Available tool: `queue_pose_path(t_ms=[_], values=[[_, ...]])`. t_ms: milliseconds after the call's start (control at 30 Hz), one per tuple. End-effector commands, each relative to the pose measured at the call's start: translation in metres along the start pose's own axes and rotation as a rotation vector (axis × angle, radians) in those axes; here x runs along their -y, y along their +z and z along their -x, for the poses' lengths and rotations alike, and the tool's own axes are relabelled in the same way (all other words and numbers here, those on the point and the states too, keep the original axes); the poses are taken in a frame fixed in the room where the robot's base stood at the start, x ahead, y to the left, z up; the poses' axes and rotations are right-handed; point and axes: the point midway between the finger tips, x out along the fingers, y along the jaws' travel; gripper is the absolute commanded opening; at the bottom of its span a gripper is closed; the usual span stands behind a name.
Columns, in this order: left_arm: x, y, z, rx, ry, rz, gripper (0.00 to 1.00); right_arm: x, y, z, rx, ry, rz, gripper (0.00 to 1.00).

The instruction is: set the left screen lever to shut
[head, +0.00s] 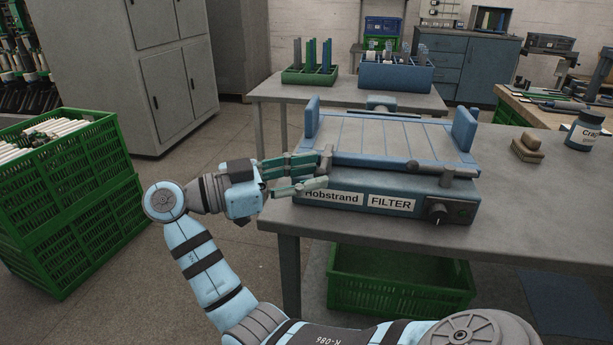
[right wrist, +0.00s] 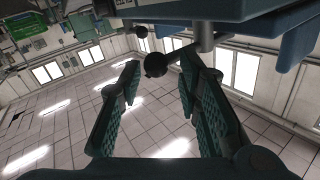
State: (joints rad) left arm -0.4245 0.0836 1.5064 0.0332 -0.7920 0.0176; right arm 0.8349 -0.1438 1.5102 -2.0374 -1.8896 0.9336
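The blue filter unit (head: 400,192) stands on the grey table, with plates reading "Robstrand" and "FILTER" on its front. The left screen lever (head: 327,154) is a grey part at its front left corner, partly hidden by my fingers. My right gripper (head: 321,171) reaches in from the left with its green fingers apart. In the right wrist view a dark ball knob (right wrist: 156,65) shows near the fingertips of the open right gripper (right wrist: 160,72); I cannot tell if they touch. The right screen lever (head: 413,165) lies along the front right edge. My left gripper is out of view.
A dark control knob (head: 437,211) is on the unit's front right. Tan blocks (head: 527,148) and a labelled jar (head: 585,130) stand on the table (head: 530,205) to the right. Green crates (head: 85,220) stand at the left, and another crate (head: 395,295) is below the table.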

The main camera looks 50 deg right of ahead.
Motion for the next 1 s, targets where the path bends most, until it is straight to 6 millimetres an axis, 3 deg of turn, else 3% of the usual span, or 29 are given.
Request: queue_pose_path(t_ms=[300,400,1000], values=[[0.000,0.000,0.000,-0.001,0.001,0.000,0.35,0.014,-0.072,0.000,0.001,0.000,-0.005,0.32],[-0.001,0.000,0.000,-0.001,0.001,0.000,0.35,0.018,-0.087,0.000,0.000,0.000,-0.003,0.32],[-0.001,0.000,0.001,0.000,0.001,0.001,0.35,0.019,-0.093,0.000,0.000,0.000,-0.001,0.32]])
